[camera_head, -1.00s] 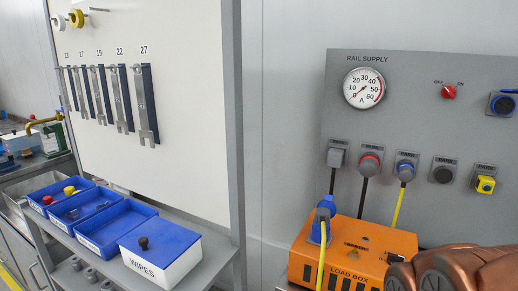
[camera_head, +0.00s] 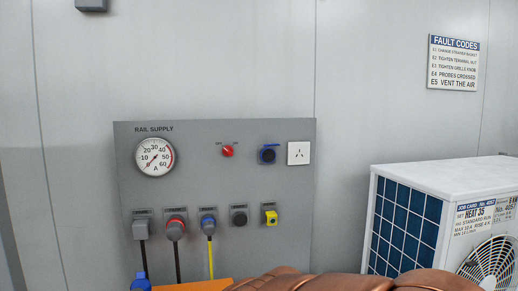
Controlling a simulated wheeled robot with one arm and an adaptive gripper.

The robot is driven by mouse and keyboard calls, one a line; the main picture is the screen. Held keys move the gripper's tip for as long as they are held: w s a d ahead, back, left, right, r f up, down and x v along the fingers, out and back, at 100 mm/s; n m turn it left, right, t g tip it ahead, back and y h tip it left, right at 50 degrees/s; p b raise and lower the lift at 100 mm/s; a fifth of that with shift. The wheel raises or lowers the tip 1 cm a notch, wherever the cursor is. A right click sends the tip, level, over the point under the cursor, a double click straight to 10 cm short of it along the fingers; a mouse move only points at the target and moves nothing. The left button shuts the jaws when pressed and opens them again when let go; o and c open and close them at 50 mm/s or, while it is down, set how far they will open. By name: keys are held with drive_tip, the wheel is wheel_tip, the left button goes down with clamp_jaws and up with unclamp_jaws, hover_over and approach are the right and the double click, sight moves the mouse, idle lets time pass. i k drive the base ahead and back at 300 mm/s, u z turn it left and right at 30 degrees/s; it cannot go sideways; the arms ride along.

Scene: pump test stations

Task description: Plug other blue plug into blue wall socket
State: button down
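A blue wall socket (camera_head: 268,154) with a blue lid is at the upper right of the grey rail supply panel (camera_head: 200,185). A blue-ringed plug (camera_head: 208,222) sits in the panel's lower row, with a yellow cable hanging from it. Another blue plug or connector (camera_head: 140,284) shows partly at the bottom edge, beside the orange load box (camera_head: 205,285), which is mostly cut off. My copper-coloured arm crosses the bottom edge, right of the load box. My gripper is not in view, so what it holds cannot be seen.
A white heat unit (camera_head: 445,215) stands at right, below a fault codes sign (camera_head: 453,62).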

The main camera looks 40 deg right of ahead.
sight(208, 225)
drive_tip(key=z, duration=0.5)
drive_tip(key=k, duration=0.6)
drive_tip(key=z, duration=0.85)
drive_tip(key=i, duration=1.15)
drive_tip(key=u, duration=0.45)
